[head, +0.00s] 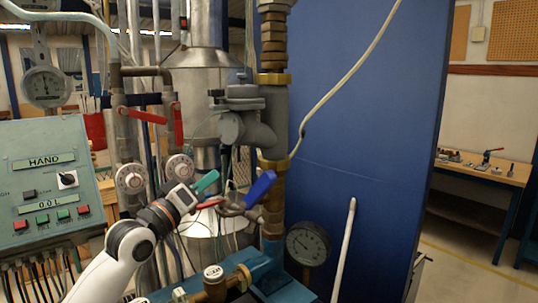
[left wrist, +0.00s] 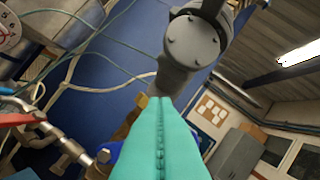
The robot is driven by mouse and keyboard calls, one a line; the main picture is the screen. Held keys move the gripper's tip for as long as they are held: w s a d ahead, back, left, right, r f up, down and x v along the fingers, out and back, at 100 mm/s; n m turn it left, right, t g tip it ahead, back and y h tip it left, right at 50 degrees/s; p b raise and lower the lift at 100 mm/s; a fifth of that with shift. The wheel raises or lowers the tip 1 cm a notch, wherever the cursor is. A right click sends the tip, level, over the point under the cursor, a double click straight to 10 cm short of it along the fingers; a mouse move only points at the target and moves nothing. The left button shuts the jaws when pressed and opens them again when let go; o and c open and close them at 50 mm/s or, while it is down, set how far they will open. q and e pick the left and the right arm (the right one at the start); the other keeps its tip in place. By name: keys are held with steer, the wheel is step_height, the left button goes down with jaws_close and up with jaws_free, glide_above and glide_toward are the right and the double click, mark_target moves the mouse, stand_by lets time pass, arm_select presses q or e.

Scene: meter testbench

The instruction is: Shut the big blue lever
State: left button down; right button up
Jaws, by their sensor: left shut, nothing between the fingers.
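The big blue lever (head: 260,188) sits on a valve at the brass and grey pipe, its handle tilted up to the right. My left gripper (head: 212,177), with teal fingers, is just left of the lever in the head view, with a visible gap between them. Its fingers are shut and empty. In the left wrist view the shut fingers (left wrist: 160,105) fill the lower middle and hide much of what lies behind. Blue patches show beside them there, but I cannot tell if they are the lever. My right gripper is not in view.
A small red lever (head: 209,203) is just below my left gripper. Two red handles (head: 145,116) are on pipes above left. A control panel (head: 50,175) stands at left. A pressure gauge (head: 308,244) is below right, before a blue wall (head: 365,130). A workbench (head: 490,172) is far right.

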arm_select(q)
steer(key=d+n+g, duration=0.1)
steer(key=r+p, duration=0.1)
steer(key=p, duration=0.2)
glide_above(258, 191)
steer(key=w+a, duration=0.2)
steer(key=a, duration=0.2)
steer(key=s+d+f+p, duration=0.2)
steer(key=p, duration=0.1)
steer(key=shift+d+f, duration=0.1)
steer(key=shift+f, duration=0.15)
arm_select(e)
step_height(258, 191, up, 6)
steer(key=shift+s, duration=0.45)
